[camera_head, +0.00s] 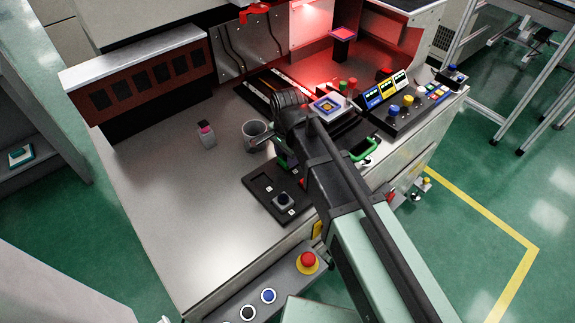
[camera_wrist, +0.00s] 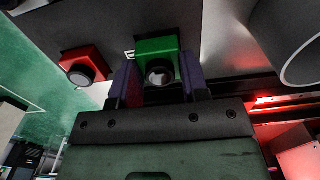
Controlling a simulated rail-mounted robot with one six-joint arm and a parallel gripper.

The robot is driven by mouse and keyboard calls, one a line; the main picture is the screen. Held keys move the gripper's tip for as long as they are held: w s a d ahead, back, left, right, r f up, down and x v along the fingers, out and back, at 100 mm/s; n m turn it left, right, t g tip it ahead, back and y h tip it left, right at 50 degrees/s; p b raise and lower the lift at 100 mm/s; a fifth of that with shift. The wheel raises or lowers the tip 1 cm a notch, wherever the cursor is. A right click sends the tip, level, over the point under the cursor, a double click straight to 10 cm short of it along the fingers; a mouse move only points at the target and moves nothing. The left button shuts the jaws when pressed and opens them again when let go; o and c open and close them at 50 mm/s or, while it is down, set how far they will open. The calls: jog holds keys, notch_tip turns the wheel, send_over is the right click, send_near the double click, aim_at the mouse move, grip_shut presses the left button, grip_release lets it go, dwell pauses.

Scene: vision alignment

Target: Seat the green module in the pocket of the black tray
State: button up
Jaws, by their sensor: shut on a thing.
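The green module (camera_wrist: 156,47), with a round dark lens, sits between the two fingers of my gripper (camera_wrist: 159,66) in the wrist view. The gripper is shut on it. The black tray (camera_head: 262,189) lies on the bench in the head view; its dark surface also shows behind the module in the wrist view (camera_wrist: 105,22). Whether the module touches the tray or hangs above it, I cannot tell. A red module (camera_wrist: 80,62) is left of the green one in the wrist view. A dark grey module (camera_head: 284,201) sits on the tray's near part. My arm hides the tray's right side in the head view.
A grey cup (camera_head: 254,135) stands close behind the tray; it shows at right in the wrist view (camera_wrist: 292,48). A small pink-topped container (camera_head: 206,135) is farther left. A button console (camera_head: 397,105) is at right. The bench's left front is clear.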

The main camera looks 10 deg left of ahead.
jog(key=shift+f, duration=0.65)
jog(key=o, duration=0.5)
jog(key=shift+f, duration=0.1)
jog(key=shift+c, duration=0.2)
jog(key=o, duration=0.5)
jog(key=shift+c, duration=0.2)
notch_tip(320, 180, up, 12)
jog(key=p, duration=1.2)
jog(key=shift+r, duration=0.25)
